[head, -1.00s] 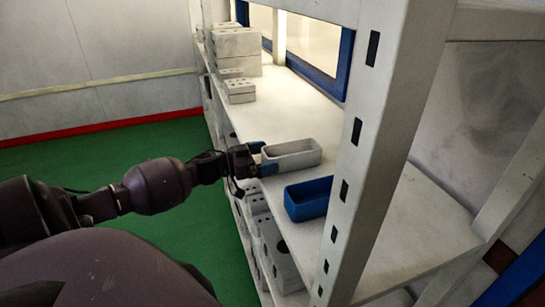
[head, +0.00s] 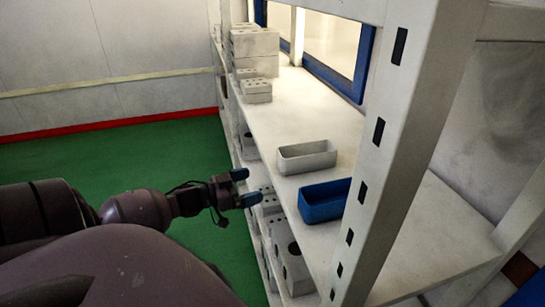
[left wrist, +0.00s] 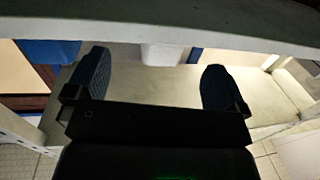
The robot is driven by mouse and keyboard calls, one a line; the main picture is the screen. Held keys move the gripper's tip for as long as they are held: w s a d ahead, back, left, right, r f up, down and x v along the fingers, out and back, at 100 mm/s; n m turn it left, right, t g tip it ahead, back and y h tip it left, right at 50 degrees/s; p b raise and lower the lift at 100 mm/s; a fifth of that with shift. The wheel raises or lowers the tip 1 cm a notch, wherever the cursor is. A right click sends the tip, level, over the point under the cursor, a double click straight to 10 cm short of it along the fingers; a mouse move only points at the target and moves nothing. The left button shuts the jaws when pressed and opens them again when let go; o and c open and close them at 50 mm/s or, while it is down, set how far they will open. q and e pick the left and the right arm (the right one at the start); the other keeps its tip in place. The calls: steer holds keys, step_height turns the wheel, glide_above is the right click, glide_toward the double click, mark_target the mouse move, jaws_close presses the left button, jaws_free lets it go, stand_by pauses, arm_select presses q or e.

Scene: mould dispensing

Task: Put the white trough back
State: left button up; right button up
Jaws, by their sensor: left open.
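The white trough (head: 308,163) stands upright on the shelf board, just behind the blue trough in the head view. It also shows at the top middle of the left wrist view (left wrist: 162,54), partly cut off by a shelf beam. My left gripper (head: 246,187) is open and empty, off the shelf's front edge and to the left of the white trough, with a clear gap to it. Its two blue-padded fingers are spread wide in the left wrist view (left wrist: 157,80). My right gripper is not in view.
The blue trough (head: 325,208) stands nearer on the same shelf board (head: 275,125). Grey mould blocks (head: 256,92) are stacked farther back, and more (head: 290,262) sit on the level below. A white upright post (head: 400,150) stands at right. Green floor (head: 120,165) is clear at left.

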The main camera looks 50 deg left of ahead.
arm_select(q)
steer(key=s+d+f+n+g+y, duration=0.1)
steer(key=s+d+f+g+y, duration=0.1)
steer(key=s+d+f, duration=0.3)
steer(key=s+d+f+n+g+y, duration=0.2)
steer(key=s+d+f+g+y, duration=0.1)
steer(key=d+f, duration=0.9)
steer(key=s+d+y, duration=0.1)
steer(key=s+d, duration=0.1)
steer(key=d, duration=0.3)
steer(key=shift+s+d, duration=0.2)
steer(key=shift+d, duration=0.15)
